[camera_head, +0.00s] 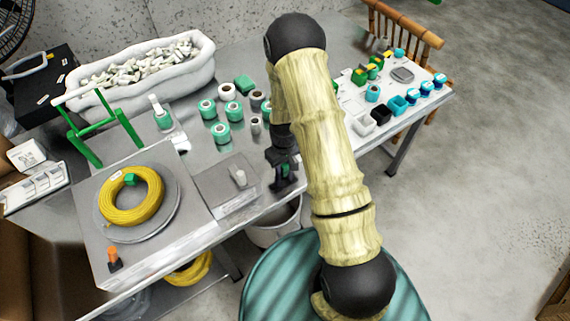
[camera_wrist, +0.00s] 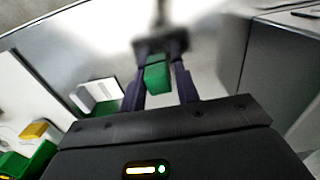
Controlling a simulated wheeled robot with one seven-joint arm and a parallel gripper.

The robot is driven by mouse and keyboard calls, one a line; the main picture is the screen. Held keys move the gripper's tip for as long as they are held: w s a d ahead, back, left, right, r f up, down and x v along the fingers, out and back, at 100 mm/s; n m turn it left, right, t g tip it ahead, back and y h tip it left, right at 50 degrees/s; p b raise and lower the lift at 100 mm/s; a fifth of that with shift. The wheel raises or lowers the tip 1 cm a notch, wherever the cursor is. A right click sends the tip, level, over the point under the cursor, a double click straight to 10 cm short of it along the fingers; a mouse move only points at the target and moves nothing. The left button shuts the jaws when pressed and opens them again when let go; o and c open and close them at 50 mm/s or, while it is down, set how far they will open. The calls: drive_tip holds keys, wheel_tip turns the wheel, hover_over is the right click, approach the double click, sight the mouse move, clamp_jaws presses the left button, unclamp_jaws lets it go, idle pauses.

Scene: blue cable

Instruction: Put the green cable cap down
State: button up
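My gripper (camera_head: 283,175) is above the front edge of the metal table, pointing down, partly hidden by my arm. In the wrist view, a small green cable cap (camera_wrist: 157,78) sits between the two dark fingers of my gripper (camera_wrist: 160,65), near their tips. The fingers appear closed on it. A blurred grey table surface lies beyond the tips; I cannot tell the exact gap to it.
A yellow cable coil (camera_head: 131,196) with a green piece on it lies on a round plate at left. Teal-and-white rolls (camera_head: 221,132) stand behind the gripper. A grey box (camera_head: 226,186) is just left. Small coloured containers (camera_head: 398,106) fill the right end.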

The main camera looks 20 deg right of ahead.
sight(283, 166)
drive_tip(key=shift+s+a+f, duration=0.35)
drive_tip(key=shift+a, duration=0.05)
drive_tip(key=shift+w+r+p, duration=0.15)
drive_tip(key=shift+r+p, duration=0.4)
drive_tip(key=shift+r, duration=0.05)
wheel_tip(283, 166, up, 12)
drive_tip(key=shift+w+d+b, duration=0.15)
drive_tip(key=shift+d+b, duration=0.1)
drive_tip(key=shift+b, duration=0.05)
drive_tip(key=shift+a, duration=0.15)
drive_tip(key=shift+r, duration=0.2)
